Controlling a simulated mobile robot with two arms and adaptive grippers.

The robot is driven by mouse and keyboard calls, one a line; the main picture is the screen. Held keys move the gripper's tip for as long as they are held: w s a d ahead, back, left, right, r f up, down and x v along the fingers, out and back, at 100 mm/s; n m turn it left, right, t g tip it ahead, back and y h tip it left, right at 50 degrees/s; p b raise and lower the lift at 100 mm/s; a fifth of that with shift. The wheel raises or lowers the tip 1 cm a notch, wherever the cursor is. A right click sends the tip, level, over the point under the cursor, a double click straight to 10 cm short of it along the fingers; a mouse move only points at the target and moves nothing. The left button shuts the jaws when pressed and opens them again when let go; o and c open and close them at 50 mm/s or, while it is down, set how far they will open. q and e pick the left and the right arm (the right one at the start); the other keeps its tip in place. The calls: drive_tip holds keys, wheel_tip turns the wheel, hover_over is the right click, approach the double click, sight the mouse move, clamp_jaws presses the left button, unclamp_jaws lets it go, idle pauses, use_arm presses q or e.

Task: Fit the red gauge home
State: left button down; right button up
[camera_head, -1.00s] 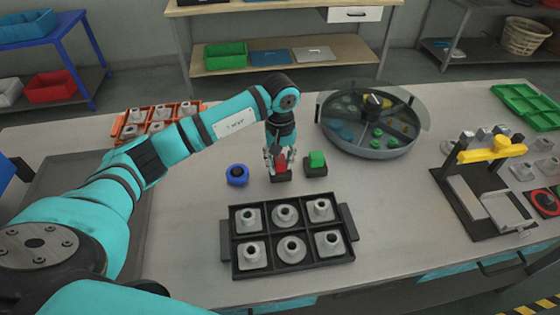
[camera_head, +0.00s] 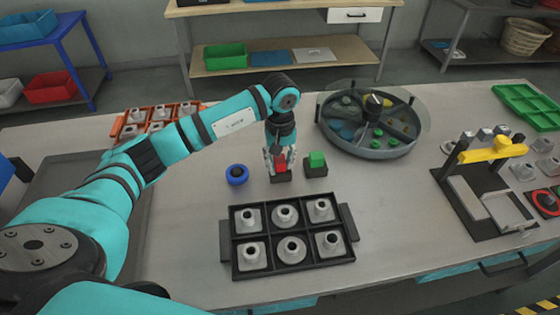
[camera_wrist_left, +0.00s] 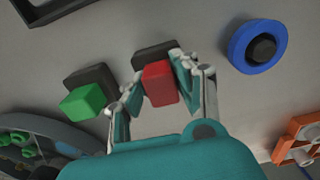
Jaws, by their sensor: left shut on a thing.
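The red gauge (camera_head: 281,163) is a small red block between the fingers of my left gripper (camera_head: 280,158). The left wrist view shows the gripper (camera_wrist_left: 160,92) shut on the red gauge (camera_wrist_left: 159,83). A black base block (camera_head: 281,177) is directly below it in the head view and behind it in the left wrist view (camera_wrist_left: 154,53). I cannot tell whether the gauge is seated in this base or just above it. My right gripper is not in view.
A green block (camera_head: 316,159) sits on a black base at the right. A blue ring (camera_head: 237,175) around a dark post is at the left. A black tray (camera_head: 292,272) with several metal pieces lies in front. A round covered tank (camera_head: 372,151) stands behind right.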

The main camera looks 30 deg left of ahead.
use_arm(q)
drive_tip(key=shift+f+b, duration=0.15)
drive_tip(key=shift+b, duration=0.5)
idle(2.6)
drive_tip(key=c, duration=0.9)
unclamp_jaws()
wheel_tip(320, 180, up, 12)
drive_tip(key=shift+r, duration=0.1)
